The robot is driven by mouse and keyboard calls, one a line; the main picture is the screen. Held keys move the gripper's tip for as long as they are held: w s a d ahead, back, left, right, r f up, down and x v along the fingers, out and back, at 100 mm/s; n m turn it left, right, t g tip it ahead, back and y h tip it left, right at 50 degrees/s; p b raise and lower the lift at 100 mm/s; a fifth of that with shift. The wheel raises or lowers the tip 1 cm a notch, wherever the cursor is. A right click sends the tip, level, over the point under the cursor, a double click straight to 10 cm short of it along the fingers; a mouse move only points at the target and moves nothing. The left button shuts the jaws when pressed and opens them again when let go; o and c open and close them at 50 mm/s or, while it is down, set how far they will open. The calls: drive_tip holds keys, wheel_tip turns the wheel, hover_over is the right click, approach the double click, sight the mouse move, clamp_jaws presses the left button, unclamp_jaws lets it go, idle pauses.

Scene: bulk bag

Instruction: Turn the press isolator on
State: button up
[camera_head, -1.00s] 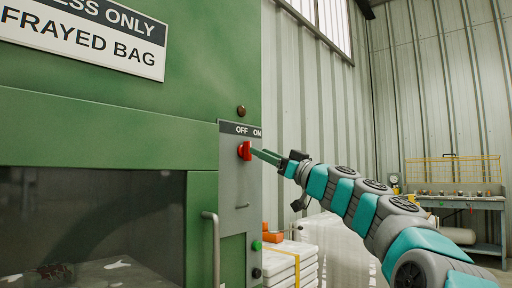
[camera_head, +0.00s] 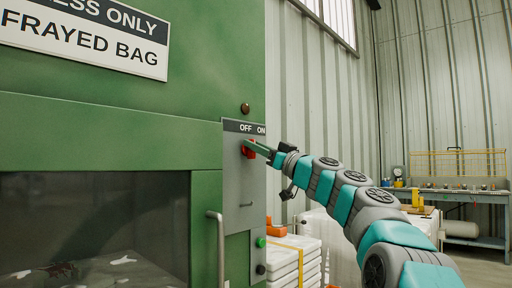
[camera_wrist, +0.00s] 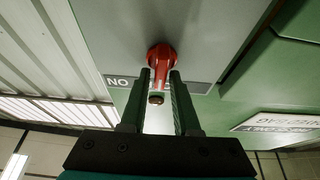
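The red isolator handle (camera_head: 249,149) sits on a grey panel (camera_head: 239,182) of the green press, below a dark label strip reading OFF on the left and ON on the right. My gripper (camera_head: 257,147) reaches it from the right. In the wrist view, which is upside down, the red handle (camera_wrist: 161,60) lies between the two fingertips of my gripper (camera_wrist: 160,76). A finger stands on each side, with a small gap showing. The ON mark is visible beside one finger, and the OFF mark is hidden there. The handle's exact pointing direction is hard to tell.
A brown round knob (camera_head: 245,108) sits above the label. A vertical bar handle (camera_head: 217,248) and a green button (camera_head: 261,242) are lower on the press. White stacked sacks (camera_head: 294,258) stand right of the press. A workbench (camera_head: 470,197) is far right.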

clamp_jaws()
drive_tip(key=shift+f, duration=0.1)
drive_tip(key=shift+a+f, duration=0.1)
drive_tip(key=shift+f, duration=0.05)
drive_tip(key=shift+m, duration=0.4)
drive_tip(key=shift+w+d+f+m+t+h+p, duration=0.2)
drive_tip(key=shift+m+h+p, duration=0.95)
drive_tip(key=shift+m, duration=2.4)
drive_tip(key=shift+s+a+r+m+t+h+p, duration=0.1)
drive_tip(key=shift+m+t+h+p, duration=0.35)
drive_tip(key=shift+m+h, duration=2.25)
drive_tip(key=shift+w+d+f+m+t+h+p, duration=0.15)
drive_tip(key=shift+m+h+p, duration=0.6)
drive_tip(key=shift+m, duration=3.7)
drive_tip(key=shift+r, duration=0.1)
